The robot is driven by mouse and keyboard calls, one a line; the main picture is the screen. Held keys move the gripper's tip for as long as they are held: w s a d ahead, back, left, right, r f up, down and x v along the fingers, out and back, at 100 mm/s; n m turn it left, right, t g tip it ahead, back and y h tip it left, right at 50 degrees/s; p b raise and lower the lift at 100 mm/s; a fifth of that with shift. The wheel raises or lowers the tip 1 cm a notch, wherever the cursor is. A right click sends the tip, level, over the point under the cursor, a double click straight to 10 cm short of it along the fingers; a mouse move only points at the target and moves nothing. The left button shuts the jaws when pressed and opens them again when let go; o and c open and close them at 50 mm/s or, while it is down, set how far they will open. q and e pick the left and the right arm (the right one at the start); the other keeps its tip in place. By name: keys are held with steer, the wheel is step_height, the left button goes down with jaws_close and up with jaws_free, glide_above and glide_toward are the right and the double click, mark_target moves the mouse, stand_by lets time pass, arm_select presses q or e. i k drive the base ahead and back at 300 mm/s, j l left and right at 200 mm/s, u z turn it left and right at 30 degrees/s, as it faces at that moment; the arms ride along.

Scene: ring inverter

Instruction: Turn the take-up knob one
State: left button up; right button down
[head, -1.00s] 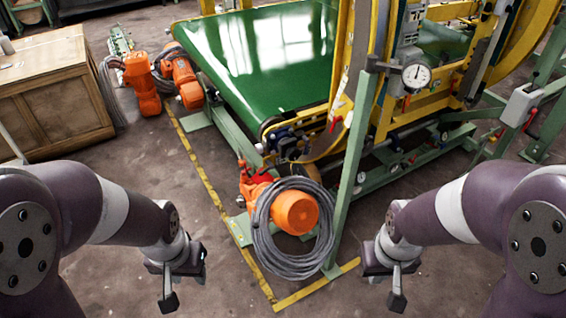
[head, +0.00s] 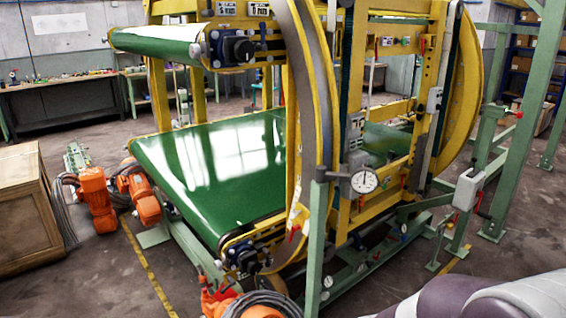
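The ring inverter is a yellow frame (head: 318,110) with a large curved ring, a lower green belt (head: 215,165) and an upper green belt (head: 160,46). A dark round knob-like part (head: 238,48) sits at the near end of the upper belt's roller. Another dark part (head: 248,262) sits at the near corner of the lower belt. I cannot tell which is the take-up knob. Neither of my grippers is in view. Only a purple and grey link of my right arm shows at the lower right, well apart from both knob-like parts.
A round white dial gauge (head: 364,181) sits by a green post (head: 316,250). Orange motors (head: 96,200) and a coiled grey cable (head: 262,304) lie on the floor beside the machine. A wooden crate (head: 25,215) stands at left. A workbench (head: 65,84) is behind. Some floor at left is clear.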

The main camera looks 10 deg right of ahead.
mark_target(218, 265)
steer(key=i+j+z, duration=0.2)
steer(key=i+j, duration=0.8)
steer(key=i, duration=0.15)
